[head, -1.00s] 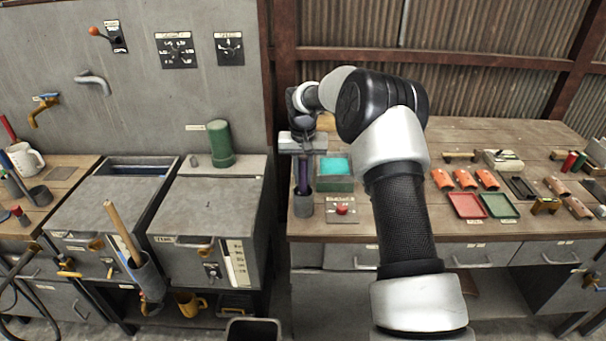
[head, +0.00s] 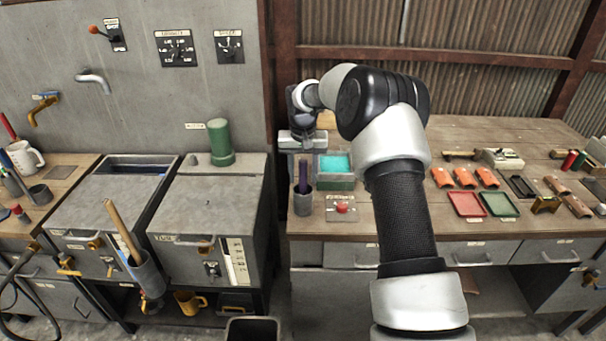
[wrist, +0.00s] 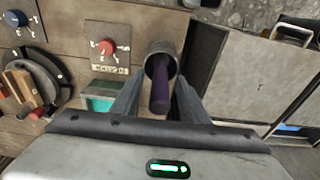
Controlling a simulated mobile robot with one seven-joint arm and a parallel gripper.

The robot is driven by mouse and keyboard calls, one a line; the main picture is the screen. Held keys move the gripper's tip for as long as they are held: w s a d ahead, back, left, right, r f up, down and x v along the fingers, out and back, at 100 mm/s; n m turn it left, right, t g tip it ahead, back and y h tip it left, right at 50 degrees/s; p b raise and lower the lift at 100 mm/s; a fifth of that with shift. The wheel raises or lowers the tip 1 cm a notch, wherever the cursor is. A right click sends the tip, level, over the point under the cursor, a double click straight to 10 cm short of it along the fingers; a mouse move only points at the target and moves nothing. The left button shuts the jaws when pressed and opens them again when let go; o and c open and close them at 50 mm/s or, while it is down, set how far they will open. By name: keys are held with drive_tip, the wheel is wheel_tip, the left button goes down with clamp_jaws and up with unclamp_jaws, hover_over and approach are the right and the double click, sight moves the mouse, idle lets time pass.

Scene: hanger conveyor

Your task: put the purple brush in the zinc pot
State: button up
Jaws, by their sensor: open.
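The purple brush (head: 303,177) stands upright in a grey pot (head: 303,204), which looks like the zinc pot, near the left front of the wooden bench. In the wrist view the brush (wrist: 160,92) rises out of the pot's mouth (wrist: 165,48) toward the camera. My gripper (head: 303,155) is directly above the pot. In the wrist view its fingers (wrist: 157,88) are apart on either side of the brush handle, with a gap visible. The brush's lower part is hidden inside the pot.
A box with a turquoise top (head: 336,170) and a red button plate (head: 342,208) sit just right of the pot. Red and green trays (head: 500,205) lie farther right. The bench's left edge is close to the pot, with grey cabinets (head: 210,215) beyond a gap.

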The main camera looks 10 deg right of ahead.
drive_tip(key=shift+s+a, duration=0.1)
drive_tip(key=shift+s, duration=0.45)
drive_tip(key=s+r+n+t+h, duration=0.1)
drive_tip(key=s+r+n+t, duration=0.1)
drive_tip(key=s+r, duration=1.65)
drive_tip(key=s+r+t+y, duration=0.1)
drive_tip(key=s+r+t, duration=0.1)
drive_tip(key=s, duration=1.9)
drive_tip(key=shift+s+r, duration=0.3)
drive_tip(key=shift+r, duration=0.25)
